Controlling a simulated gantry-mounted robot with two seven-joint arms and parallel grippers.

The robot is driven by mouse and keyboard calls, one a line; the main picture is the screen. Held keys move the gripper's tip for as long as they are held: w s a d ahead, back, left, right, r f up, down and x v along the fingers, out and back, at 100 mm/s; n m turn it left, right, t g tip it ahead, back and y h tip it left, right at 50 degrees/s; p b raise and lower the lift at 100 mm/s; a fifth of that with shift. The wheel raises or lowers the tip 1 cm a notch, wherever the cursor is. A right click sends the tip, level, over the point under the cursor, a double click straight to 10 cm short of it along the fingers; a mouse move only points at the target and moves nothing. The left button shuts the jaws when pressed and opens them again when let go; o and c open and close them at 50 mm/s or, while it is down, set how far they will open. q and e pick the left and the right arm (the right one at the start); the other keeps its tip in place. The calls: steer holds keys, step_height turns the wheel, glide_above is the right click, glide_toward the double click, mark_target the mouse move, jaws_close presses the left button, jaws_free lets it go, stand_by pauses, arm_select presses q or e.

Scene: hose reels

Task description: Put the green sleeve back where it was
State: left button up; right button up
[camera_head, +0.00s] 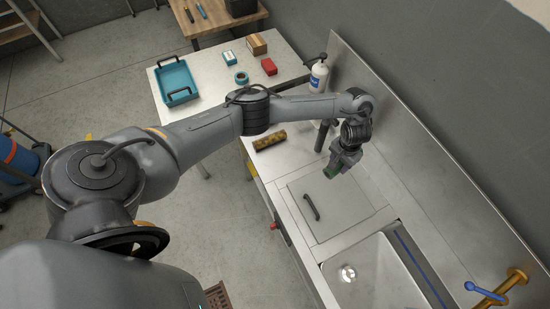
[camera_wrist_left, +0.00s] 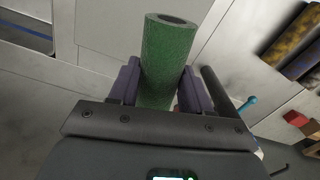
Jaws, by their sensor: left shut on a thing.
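The green sleeve (camera_head: 331,172) is a short hollow tube. My left gripper (camera_head: 337,166) is shut on it and holds it above the steel counter, just past the back edge of the square lid panel. In the left wrist view the green sleeve (camera_wrist_left: 168,55) stands between the two purple-grey fingers of my left gripper (camera_wrist_left: 162,88), its open end pointing away from the palm. The fingers hide part of its sides. A yellow-brown mottled sleeve (camera_head: 270,140) lies on the counter's left side. My right gripper is not in view.
A dark upright tube (camera_head: 322,134) stands close behind my gripper. The lid panel (camera_head: 345,215) has a dark handle. A sink (camera_head: 380,275) lies in front, with a blue-handled brass tap (camera_head: 490,292) at right. A white bottle (camera_head: 318,77) and teal tray (camera_head: 176,82) are farther back.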

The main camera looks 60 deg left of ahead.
arm_select(q)
steer(key=shift+n, duration=0.9)
steer(key=s+a+f+b, duration=0.1)
steer(key=s+a+f, duration=0.3)
steer(key=a, duration=0.3)
steer(key=s+a+f+b, duration=0.1)
steer(key=s+a+f, duration=0.4)
steer(key=a, duration=0.2)
steer(key=s+a+f+b, duration=0.1)
steer(key=s+a+f, duration=0.4)
steer(key=a, duration=0.2)
steer(key=shift+a+f+b, duration=0.2)
steer(key=shift+f+b, duration=0.1)
steer(key=shift+b, duration=0.05)
steer(key=shift+f+b, duration=0.65)
steer(key=shift+f, duration=1.35)
steer(key=shift+f, duration=0.15)
steer(key=o, duration=1.1)
